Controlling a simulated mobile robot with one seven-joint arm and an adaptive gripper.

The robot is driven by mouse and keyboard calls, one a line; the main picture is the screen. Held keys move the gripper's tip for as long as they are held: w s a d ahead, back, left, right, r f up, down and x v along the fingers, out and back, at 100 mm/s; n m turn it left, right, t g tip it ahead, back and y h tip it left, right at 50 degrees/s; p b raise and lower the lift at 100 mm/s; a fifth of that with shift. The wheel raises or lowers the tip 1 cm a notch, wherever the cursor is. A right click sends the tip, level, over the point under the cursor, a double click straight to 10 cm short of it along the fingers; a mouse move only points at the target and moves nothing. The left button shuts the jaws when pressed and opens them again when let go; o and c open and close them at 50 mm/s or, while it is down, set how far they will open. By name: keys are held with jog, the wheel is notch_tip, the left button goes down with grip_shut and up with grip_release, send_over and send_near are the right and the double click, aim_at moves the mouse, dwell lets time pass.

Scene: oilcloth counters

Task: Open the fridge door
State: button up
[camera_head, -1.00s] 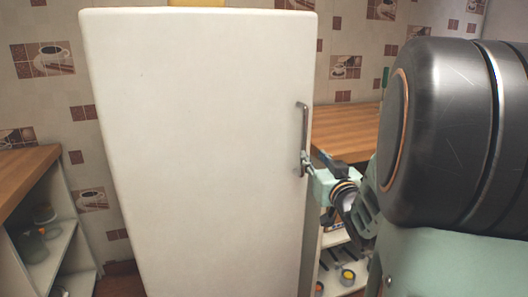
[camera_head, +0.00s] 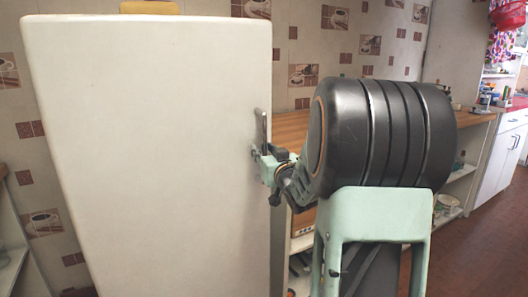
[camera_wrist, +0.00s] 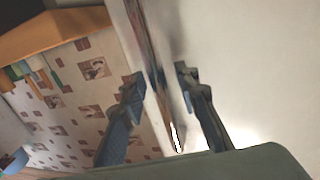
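The white fridge door (camera_head: 160,150) fills the left half of the head view. Its upright metal handle (camera_head: 262,128) is near the right edge. My gripper (camera_head: 257,151) is at the lower part of this handle. The white door face (camera_wrist: 260,70) is to the right there. No clear gap shows between door and fridge body. My arm hides part of the area right of the handle.
A wooden counter (camera_head: 290,124) with shelves below stands right of the fridge. White cabinets (camera_head: 503,160) stand farther right. Brown floor (camera_head: 475,255) is free at the lower right. Shelves (camera_head: 12,262) stand at the lower left edge.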

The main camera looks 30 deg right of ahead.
grip_shut()
jog(key=shift+s, duration=0.15)
